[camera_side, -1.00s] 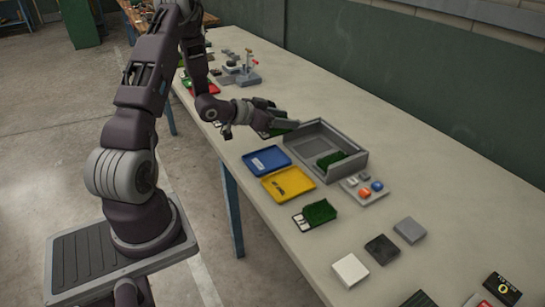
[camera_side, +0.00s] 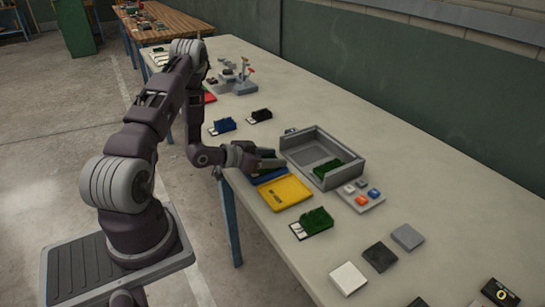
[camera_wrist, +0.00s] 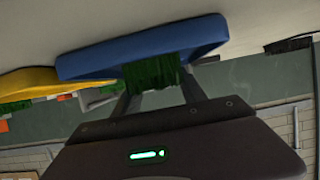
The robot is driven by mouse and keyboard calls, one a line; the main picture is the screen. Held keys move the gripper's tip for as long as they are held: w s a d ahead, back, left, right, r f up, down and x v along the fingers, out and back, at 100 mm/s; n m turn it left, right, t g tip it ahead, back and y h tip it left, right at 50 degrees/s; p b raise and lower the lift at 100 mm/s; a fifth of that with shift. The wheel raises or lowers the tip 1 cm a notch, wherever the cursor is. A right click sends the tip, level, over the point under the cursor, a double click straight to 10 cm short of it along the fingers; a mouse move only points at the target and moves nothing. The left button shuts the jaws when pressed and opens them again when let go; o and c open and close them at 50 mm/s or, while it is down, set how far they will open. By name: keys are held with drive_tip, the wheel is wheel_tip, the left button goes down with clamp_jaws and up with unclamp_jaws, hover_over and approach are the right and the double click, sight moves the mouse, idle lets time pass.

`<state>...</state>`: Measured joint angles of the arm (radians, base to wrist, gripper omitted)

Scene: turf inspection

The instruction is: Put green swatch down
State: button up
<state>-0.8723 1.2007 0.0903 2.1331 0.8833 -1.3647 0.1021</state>
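My gripper (camera_side: 268,160) reaches over the blue tray (camera_side: 268,177), which it partly hides in the side view. In the wrist view a green turf swatch (camera_wrist: 152,72) sits between the two fingers of my gripper (camera_wrist: 157,88), with the blue tray (camera_wrist: 100,62) right behind it. The fingers appear shut on the swatch. Whether the swatch touches the tray cannot be told. Another green swatch (camera_side: 345,168) is in the open grey box (camera_side: 310,161). A third green swatch with a white label end (camera_side: 314,220) lies on the table.
The yellow tray (camera_side: 285,192) is beside the blue one. A small panel with colored buttons (camera_side: 360,197) stands by the grey box. White (camera_side: 348,277), black (camera_side: 381,256) and grey (camera_side: 408,237) tiles lie at the near end. Blue (camera_side: 222,126) and black (camera_side: 260,115) pieces lie beyond the gripper.

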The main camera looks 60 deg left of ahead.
drive_tip(key=o, duration=0.4)
drive_tip(key=shift+r, duration=0.1)
drive_tip(key=v, duration=1.1)
drive_tip(key=shift+s+r, duration=0.25)
drive_tip(key=shift+s, duration=0.05)
drive_tip(key=w+r+m+g+y, duration=0.1)
drive_tip(key=w+r+m+g, duration=0.1)
drive_tip(key=w+r+g, duration=0.15)
drive_tip(key=d+r+n+g+y, duration=0.1)
drive_tip(key=d+r+y, duration=0.1)
drive_tip(key=d+r, duration=0.35)
drive_tip(key=d+r+g+y, duration=0.1)
drive_tip(key=d+r, duration=0.1)
drive_tip(key=r, duration=0.6)
drive_tip(key=s+d+r+n+g+h, duration=0.1)
drive_tip(key=s+d+r+h, duration=0.3)
drive_tip(key=s+d, duration=1.3)
drive_tip(key=shift+s+r+g, duration=0.5)
drive_tip(key=shift+r+g, duration=0.2)
drive_tip(key=shift+g, duration=0.05)
drive_tip(key=shift+d, duration=0.1)
